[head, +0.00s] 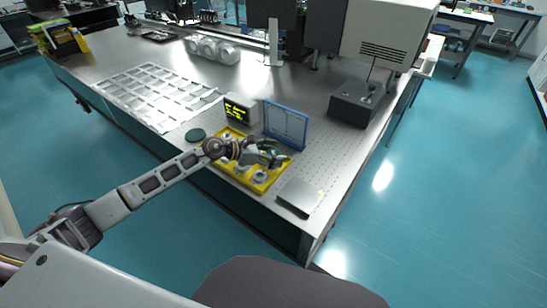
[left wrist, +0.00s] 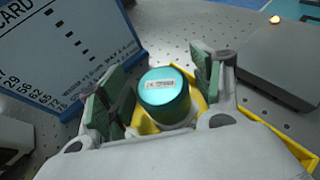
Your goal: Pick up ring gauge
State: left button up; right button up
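A yellow tray (head: 237,178) sits near the table's front edge and holds several pale round parts, one of them a ring-like piece (head: 260,176). I cannot tell for certain which is the ring gauge. My left gripper (head: 277,157) is over the right part of the tray. In the left wrist view, a teal cylinder with a white label (left wrist: 164,98) stands upright inside the yellow tray (left wrist: 290,148). The open fingers of the left gripper (left wrist: 160,88) are on either side of the cylinder, with narrow gaps visible. Its lower part is hidden by the gripper. My right gripper is not in view.
A blue-framed board (head: 286,124) stands behind the tray, beside a small display (head: 240,108). A flat grey box (head: 299,196) lies right of the tray. A dark round disc (head: 195,134) lies left. A dark instrument base (head: 356,103) stands farther right.

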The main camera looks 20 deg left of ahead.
pick_arm(q)
jog(key=c, duration=1.1)
jog(key=shift+o, duration=0.2)
jog(key=shift+r, duration=0.1)
